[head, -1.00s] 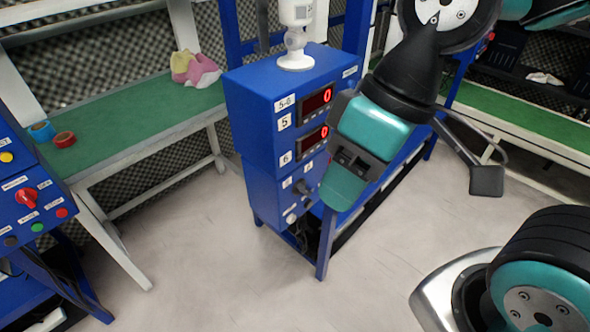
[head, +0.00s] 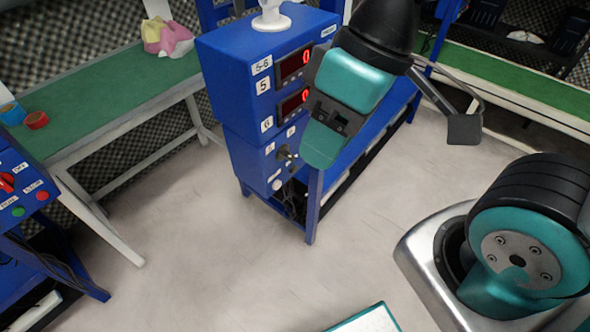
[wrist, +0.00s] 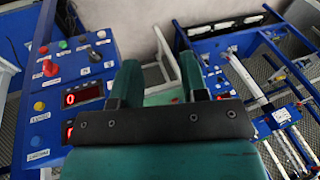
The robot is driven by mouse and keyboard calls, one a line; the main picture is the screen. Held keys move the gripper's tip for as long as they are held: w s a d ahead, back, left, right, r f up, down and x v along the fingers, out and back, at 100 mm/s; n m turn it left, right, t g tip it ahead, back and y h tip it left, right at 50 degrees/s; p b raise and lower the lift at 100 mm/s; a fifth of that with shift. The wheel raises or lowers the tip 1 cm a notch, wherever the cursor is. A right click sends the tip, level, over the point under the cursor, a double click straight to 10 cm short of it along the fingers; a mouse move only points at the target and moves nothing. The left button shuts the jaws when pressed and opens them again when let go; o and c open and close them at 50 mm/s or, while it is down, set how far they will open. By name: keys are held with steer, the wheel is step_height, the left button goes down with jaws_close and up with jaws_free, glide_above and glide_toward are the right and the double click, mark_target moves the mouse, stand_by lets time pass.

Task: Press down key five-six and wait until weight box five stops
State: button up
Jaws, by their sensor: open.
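A blue cabinet (head: 228,85) labelled 5-6 stands at the centre of the head view. Beside label 5, its upper display (head: 294,63) reads a red 0. The lower display (head: 293,102), beside label 6, also reads 0. Below are a small dark switch (head: 286,153) and a pale round button (head: 277,185); I cannot read which is key five-six. My gripper (head: 325,140) hangs in front of the cabinet's right part, hiding some of it. In the wrist view my gripper (wrist: 160,78) is open and empty, its two teal fingers apart.
A control panel with a red button (head: 42,196) stands at the left. A green-topped table (head: 110,100) behind holds tape rolls and a pink and yellow item (head: 168,38). Open floor (head: 210,240) lies in front. In the wrist view, a panel with a red knob (wrist: 46,68) is left.

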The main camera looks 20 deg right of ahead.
jaws_close()
stand_by(1.6)
